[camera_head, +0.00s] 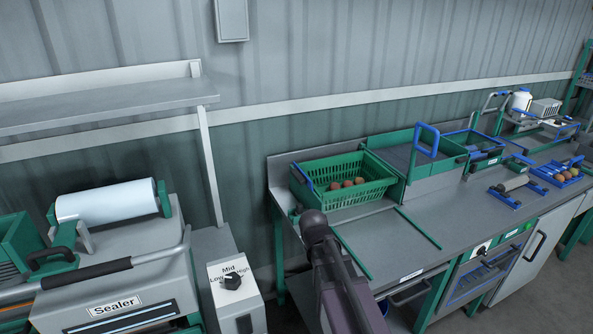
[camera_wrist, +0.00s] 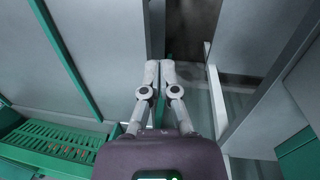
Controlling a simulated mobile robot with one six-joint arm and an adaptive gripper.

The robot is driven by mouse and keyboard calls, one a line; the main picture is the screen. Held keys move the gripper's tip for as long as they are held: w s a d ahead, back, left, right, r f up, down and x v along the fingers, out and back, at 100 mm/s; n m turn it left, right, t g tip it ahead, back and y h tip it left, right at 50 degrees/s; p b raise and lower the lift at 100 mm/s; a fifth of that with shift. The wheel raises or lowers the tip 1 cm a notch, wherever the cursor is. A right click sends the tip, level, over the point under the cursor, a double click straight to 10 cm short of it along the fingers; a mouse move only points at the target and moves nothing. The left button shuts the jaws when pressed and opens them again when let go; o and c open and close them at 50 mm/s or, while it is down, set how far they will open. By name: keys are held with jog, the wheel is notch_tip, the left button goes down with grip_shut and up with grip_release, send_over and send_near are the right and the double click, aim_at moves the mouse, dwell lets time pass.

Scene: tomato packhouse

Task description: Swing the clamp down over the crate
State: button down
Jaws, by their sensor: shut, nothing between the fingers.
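The green slatted crate (camera_head: 362,194) holds a few reddish-brown tomatoes (camera_head: 347,183) and stands at the left end of the grey bench. A blue bar (camera_head: 303,177) stands up at the crate's left side; it may be the clamp, but I cannot tell for sure. In the wrist view my gripper (camera_wrist: 160,68) is shut and empty, its two pale fingers side by side. A green slatted wall (camera_wrist: 55,140), likely the crate's, shows at lower left there, apart from the fingers. In the head view my arm rises in front of the bench, and the fingers cannot be made out.
Green rails (camera_head: 418,228) run along the bench top in front of the crate. A sealer (camera_head: 120,280) and a dial box (camera_head: 235,290) are at left. Bare bench lies between the rails.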

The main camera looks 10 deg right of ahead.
jog(key=w+a+r+n+t+h+p, duration=0.1)
jog(key=w+a+r+n+h+p, duration=0.1)
jog(key=w, duration=0.9)
jog(key=w+a+r+n+t+h+p, duration=0.1)
jog(key=w+a+r+n+h+p, duration=0.2)
jog(key=w+a+r+n, duration=0.3)
jog(key=w+a+r+n+h+p, duration=0.3)
jog(key=w+a+r+n, duration=0.2)
jog(key=w, duration=1.3)
notch_tip(320, 180, up, 3)
jog(key=n, duration=0.4)
jog(key=shift+r+t+p, duration=0.2)
jog(key=shift+t+p, duration=0.15)
jog(key=shift+t, duration=0.05)
jog(key=shift+w+d+f, duration=0.1)
jog(key=shift+w, duration=0.05)
jog(key=b, duration=0.6)
send_near(302, 174)
jog(key=d+f, duration=0.1)
jog(key=f, duration=0.1)
jog(key=w+d+f, duration=0.1)
jog(key=d+f, duration=0.1)
jog(key=shift+d+f, duration=0.2)
jog(key=shift+f, duration=0.15)
jog(key=shift+w+d+r+p, duration=0.1)
jog(key=shift+w+d+p, duration=0.2)
jog(key=shift+d, duration=0.5)
